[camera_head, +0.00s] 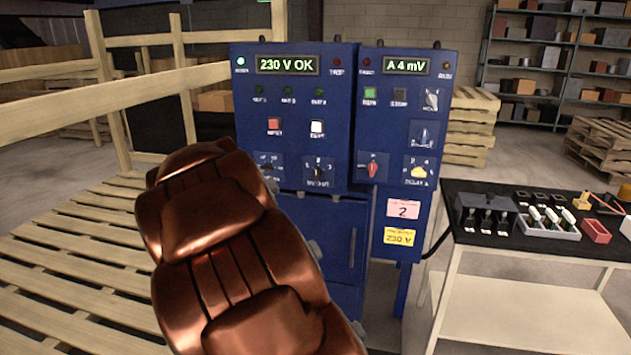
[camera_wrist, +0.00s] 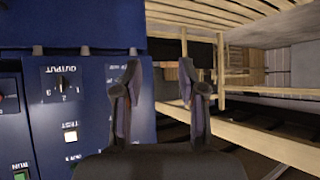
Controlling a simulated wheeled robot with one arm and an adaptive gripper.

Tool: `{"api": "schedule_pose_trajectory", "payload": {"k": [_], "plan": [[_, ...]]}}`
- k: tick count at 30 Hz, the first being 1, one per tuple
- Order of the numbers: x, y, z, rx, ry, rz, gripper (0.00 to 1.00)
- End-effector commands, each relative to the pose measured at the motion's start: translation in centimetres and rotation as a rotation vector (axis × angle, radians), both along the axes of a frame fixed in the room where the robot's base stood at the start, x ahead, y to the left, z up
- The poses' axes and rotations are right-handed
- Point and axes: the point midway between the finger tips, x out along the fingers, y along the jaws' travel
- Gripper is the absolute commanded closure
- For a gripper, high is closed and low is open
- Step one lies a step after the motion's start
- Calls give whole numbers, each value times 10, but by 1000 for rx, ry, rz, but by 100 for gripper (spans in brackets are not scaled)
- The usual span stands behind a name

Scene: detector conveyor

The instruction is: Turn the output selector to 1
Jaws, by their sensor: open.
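The output selector (camera_head: 318,171) is a small dark knob low on the left half of the blue control cabinet, with numbers around it and its label below. In the wrist view, the output selector (camera_wrist: 62,86) appears upside down at the left; its exact setting is too small to read surely. My gripper (camera_wrist: 163,84) is open and empty, its two fingers apart. In that view it is to the right of the selector, apart from it, near the cabinet's edge. In the head view my copper-coloured arm hides most of the gripper.
Another dark knob (camera_head: 267,168) sits left of the selector, and a red knob (camera_head: 372,168) sits right. A white button (camera_head: 317,127) and red button (camera_head: 274,126) are above. A wooden railing (camera_head: 130,85) stands left, and a black-topped table (camera_head: 530,235) stands right.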

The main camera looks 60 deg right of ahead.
Motion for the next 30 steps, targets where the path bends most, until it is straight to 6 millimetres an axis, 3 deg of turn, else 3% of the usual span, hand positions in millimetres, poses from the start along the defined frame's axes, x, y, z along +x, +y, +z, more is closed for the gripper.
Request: {"api": "schedule_pose_trajectory", "payload": {"k": [1, 6, 9, 12, 15, 18, 30], "plan": [[5, -35, -6, -49, -41, -52, 59], [6, -138, -2, -229, -178, -215, 59], [-4, -191, 3, -335, -247, -305, 59], [-18, -231, 5, -427, -292, -378, 59], [-32, -259, 7, -495, -326, -433, 59], [-41, -274, 11, -541, -349, -467, 59], [-38, -304, 13, -564, -359, -485, 59]]}}
